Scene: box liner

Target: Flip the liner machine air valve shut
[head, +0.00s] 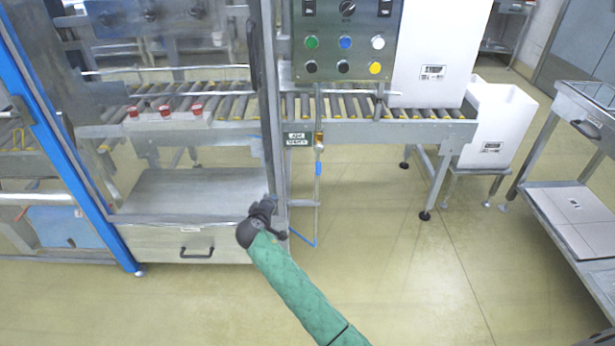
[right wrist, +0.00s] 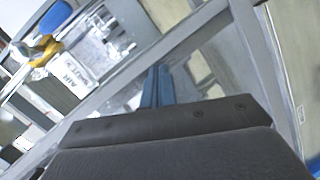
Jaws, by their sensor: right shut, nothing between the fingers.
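The air valve (head: 319,141) is a small brass fitting on a thin vertical pipe, right of the liner machine's front post. In the right wrist view the yellow brass valve (right wrist: 42,50) is at upper left, beside the label (right wrist: 72,75). I cannot tell the position of its handle. My right gripper (head: 271,199) is below and left of the valve, by the post, apart from the valve. In the right wrist view its blue-grey fingers (right wrist: 156,86) are together and empty. My left gripper is not in view.
The metal post (head: 268,100) and cabinet with a drawer (head: 190,243) are close to my right gripper. A blue air hose (head: 303,239) hangs below the valve. A button panel (head: 343,45) and roller conveyor (head: 420,112) are above and right.

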